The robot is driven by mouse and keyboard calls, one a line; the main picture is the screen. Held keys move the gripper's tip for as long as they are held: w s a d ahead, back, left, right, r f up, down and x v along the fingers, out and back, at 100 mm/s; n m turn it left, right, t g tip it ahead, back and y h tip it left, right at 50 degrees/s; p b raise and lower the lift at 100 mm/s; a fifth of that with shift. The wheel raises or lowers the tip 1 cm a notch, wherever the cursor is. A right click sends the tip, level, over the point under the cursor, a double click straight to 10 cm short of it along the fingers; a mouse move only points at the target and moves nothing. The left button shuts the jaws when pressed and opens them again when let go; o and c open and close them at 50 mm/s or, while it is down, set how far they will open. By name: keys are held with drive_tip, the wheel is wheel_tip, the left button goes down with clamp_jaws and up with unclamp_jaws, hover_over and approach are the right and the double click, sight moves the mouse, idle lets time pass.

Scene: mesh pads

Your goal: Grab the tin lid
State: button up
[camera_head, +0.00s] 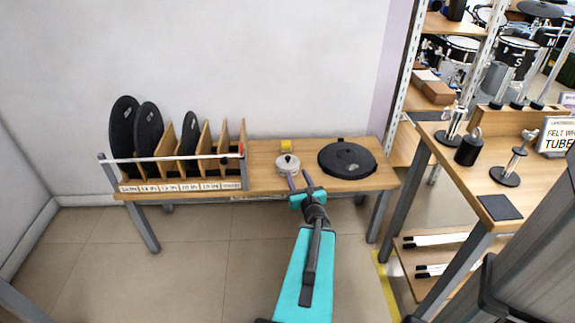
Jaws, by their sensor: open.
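A small round silvery tin with a lid (287,160) stands on the wooden bench, left of a large black disc. A small dark knob shows on top of the lid. It is too small to tell where the lid meets the tin. My gripper (300,180) is open at the end of my teal arm, in front of the tin and slightly to its right in the picture. Nothing shows between its fingers. I cannot tell whether a finger touches the tin.
A wooden rack (178,187) holding black pads stands on the bench's left. A large black disc (347,158) lies on the right, and a small yellow object (286,146) sits behind the tin. A second table (480,165) stands at right.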

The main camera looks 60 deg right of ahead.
sight(289, 159)
drive_tip(key=shift+w+f+b, duration=0.1)
drive_tip(key=shift+b, duration=0.25)
drive_tip(key=b+x, duration=0.2)
drive_tip(key=b, duration=0.2)
drive_tip(key=shift+w+d+f+b, duration=0.1)
drive_tip(key=shift+w+d+b, duration=0.15)
drive_tip(key=shift+b, duration=0.15)
drive_tip(key=shift+w+d+b, duration=0.15)
drive_tip(key=shift+b, duration=0.35)
drive_tip(key=b+x, duration=0.2)
drive_tip(key=b, duration=0.4)
drive_tip(key=shift+w+d, duration=0.15)
drive_tip(key=shift+x, duration=1.45)
